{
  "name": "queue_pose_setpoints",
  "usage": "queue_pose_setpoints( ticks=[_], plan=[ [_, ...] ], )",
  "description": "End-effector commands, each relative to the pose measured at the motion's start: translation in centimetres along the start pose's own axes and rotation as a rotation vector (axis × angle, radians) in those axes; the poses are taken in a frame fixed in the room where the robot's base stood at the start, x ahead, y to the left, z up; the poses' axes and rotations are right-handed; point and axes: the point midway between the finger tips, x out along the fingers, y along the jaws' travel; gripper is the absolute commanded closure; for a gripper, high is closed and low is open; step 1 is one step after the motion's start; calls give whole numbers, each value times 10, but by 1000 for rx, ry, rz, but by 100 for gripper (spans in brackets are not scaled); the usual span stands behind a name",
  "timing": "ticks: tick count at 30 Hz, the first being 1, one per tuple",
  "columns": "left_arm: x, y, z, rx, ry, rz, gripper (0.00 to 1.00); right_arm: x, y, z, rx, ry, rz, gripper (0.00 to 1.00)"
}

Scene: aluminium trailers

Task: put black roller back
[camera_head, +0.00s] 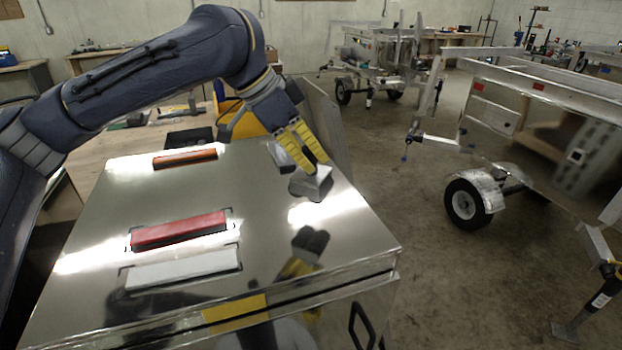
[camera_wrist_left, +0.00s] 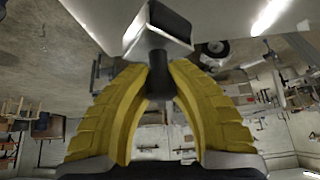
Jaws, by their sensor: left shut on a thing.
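My left gripper (camera_head: 318,166) is over the right part of a shiny metal box top (camera_head: 180,195). Its yellow fingers are shut on the black roller (camera_wrist_left: 160,75), gripping a dark cylindrical part between the fingertips. A block with a bright metal side and a dark face (camera_wrist_left: 155,30) is joined to it beyond the fingertips. In the head view this held piece (camera_head: 312,184) looks grey and tilted. Its reflection lies apart from it, so it appears to be above the surface. My right gripper is not in view.
An orange bar (camera_head: 186,158), a red bar (camera_head: 178,231) and a white bar (camera_head: 183,268) lie in the metal top. A wooden bench (camera_head: 110,148) with tools stands behind left. Trailers (camera_head: 540,110) stand right on open concrete floor (camera_head: 400,210).

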Motion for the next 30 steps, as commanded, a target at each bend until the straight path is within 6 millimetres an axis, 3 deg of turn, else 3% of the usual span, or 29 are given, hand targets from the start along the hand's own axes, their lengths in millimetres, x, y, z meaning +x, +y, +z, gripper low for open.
queue_pose_setpoints(
  ticks=[11, 20, 30],
  plan=[
    [17, 0, 11, 0, 1, 0, 100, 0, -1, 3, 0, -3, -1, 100],
    [44, 1, 28, -1, 1, 1, 100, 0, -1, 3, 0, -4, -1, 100],
    [46, 1, 29, 0, 1, -1, 100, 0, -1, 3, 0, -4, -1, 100]
  ],
)
